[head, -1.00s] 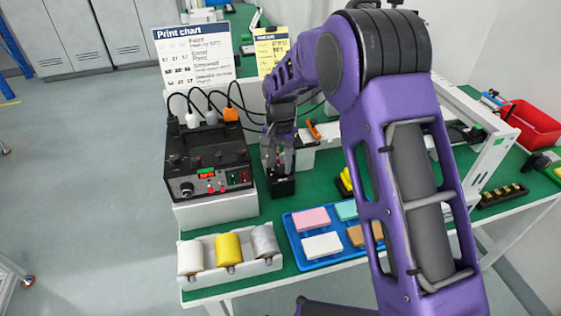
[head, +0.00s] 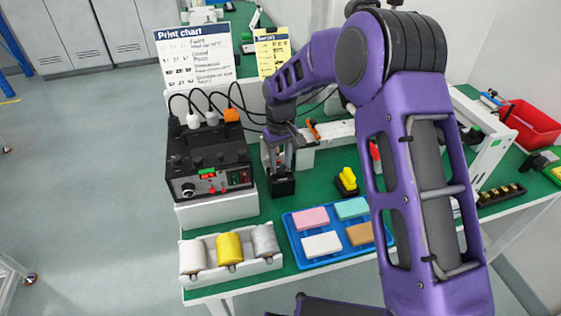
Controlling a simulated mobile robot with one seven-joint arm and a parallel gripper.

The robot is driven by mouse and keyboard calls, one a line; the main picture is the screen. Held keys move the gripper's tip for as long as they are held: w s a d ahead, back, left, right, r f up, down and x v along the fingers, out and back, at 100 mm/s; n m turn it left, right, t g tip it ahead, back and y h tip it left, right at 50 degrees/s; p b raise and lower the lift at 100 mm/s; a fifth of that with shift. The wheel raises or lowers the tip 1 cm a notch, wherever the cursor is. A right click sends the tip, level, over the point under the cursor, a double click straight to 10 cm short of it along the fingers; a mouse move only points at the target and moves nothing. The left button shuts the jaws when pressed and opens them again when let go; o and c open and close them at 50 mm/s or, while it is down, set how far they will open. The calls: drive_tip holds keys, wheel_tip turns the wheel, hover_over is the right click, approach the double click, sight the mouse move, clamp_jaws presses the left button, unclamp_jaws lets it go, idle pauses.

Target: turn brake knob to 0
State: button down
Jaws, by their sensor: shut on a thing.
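A small black unit (head: 282,187) stands on the green bench, just right of the black control box (head: 209,163). My gripper (head: 280,163) points down at the top of this unit, shut on a part there. That part is mostly hidden by the fingers; it may be the brake knob, but I cannot read a label or a pointer setting. The control box has a round dial (head: 188,190), red and green buttons and small dark knobs on top; my gripper is apart from these.
A blue tray (head: 296,253) with coloured blocks and a white rack (head: 259,268) of three rollers stand in front. A yellow knob on a black base (head: 347,181) stands to the right. Cables arch behind the control box. Print chart (head: 194,52) stands behind.

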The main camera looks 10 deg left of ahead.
sight(280, 167)
drive_tip(key=shift+n, duration=1.6)
drive_tip(key=shift+c, duration=2.4)
unclamp_jaws()
wheel_tip(280, 167, up, 17)
drive_tip(key=p, duration=0.1)
drive_tip(key=shift+r, duration=0.2)
